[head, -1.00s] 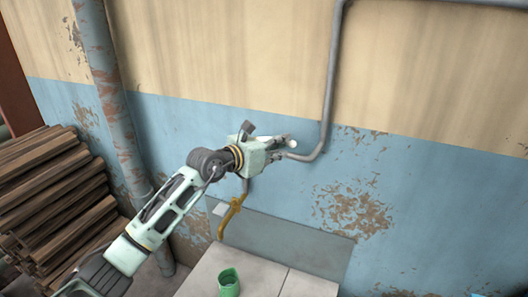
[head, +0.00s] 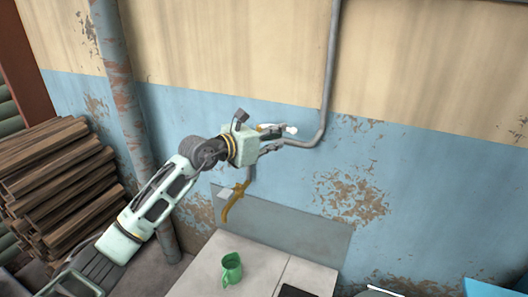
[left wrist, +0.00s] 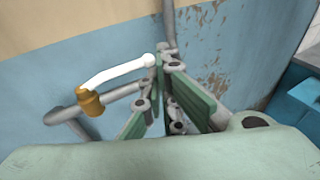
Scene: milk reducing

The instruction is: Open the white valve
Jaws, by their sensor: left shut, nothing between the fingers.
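The white valve lever (left wrist: 115,72) runs from a brass fitting (left wrist: 90,102) on the grey pipe to a rounded white end near my fingertips in the left wrist view. In the head view only its pale end (head: 292,130) shows clearly; my gripper hides much of the rest. My left gripper (head: 280,140) is at the pipe by the wall, beside the lever. Its fingers (left wrist: 159,72) are shut with nothing between them. Their tips are close to the lever's end; I cannot tell if they touch. My right gripper is in neither view.
The grey pipe (head: 326,85) runs down the wall and bends toward the valve. A brass spout (head: 234,202) hangs below my gripper. A green mug (head: 231,268) stands on the pale worktop (head: 265,262). Stacked wood (head: 60,180) and a thick rusty pipe (head: 127,110) are at left.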

